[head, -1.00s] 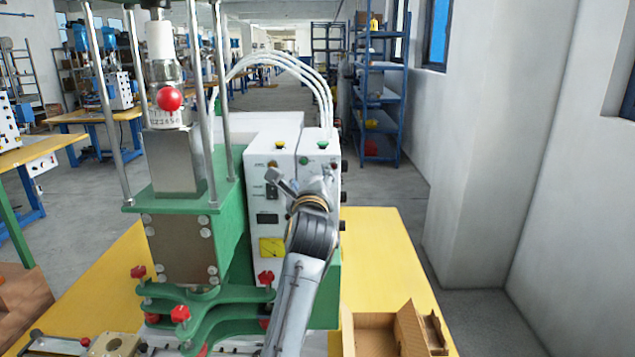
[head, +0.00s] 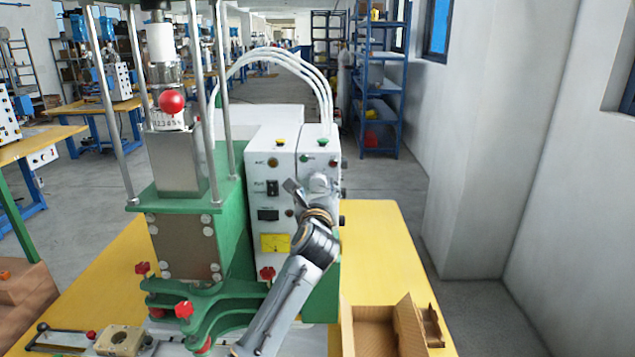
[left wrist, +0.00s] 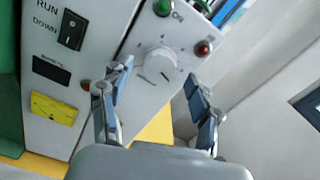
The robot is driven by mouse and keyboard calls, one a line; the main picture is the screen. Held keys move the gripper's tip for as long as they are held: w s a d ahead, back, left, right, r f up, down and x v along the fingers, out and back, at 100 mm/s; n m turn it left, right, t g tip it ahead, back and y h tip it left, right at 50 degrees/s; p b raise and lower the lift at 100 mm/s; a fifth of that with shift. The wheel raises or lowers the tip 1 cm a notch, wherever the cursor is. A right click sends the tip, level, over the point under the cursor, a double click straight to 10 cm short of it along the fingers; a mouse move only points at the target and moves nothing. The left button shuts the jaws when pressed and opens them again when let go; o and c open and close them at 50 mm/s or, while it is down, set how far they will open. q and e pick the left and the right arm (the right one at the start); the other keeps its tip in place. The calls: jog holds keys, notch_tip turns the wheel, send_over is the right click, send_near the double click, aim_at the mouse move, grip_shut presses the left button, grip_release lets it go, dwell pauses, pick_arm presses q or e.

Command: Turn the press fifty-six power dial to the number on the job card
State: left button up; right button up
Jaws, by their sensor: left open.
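The power dial is a white round knob (left wrist: 157,66) on the white control box (head: 285,160) of the green press (head: 230,205). It also shows in the head view (head: 319,182), just above my gripper. My left gripper (left wrist: 158,72) is open and faces the panel; in the left wrist view its fingers lie left and right of the dial, apart from it. My left gripper (head: 308,193) also shows in the head view. The dial's marks are too small to read. I cannot make out a job card. My right gripper is out of view.
A green lamp (left wrist: 162,7), a red lamp (left wrist: 203,48) and a black RUN/DOWN switch (left wrist: 72,29) surround the dial. A yellow meter (head: 275,243) is lower left. An open cardboard box (head: 375,335) sits on the yellow table (head: 385,235). A white wall stands to the right.

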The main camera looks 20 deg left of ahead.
aim_at(318, 183)
pick_arm(q)
jog(key=shift+x, duration=1.2)
jog(key=c, duration=1.1)
jog(key=n+b, duration=0.1)
jog(key=n, duration=0.2)
jog(key=shift+d+f+n, duration=0.1)
jog(key=shift+f+n, duration=0.05)
jog(key=shift+n, duration=0.25)
jog(key=shift+n+b, duration=0.5)
jog(key=shift+n, duration=0.3)
jog(key=o, duration=1.1)
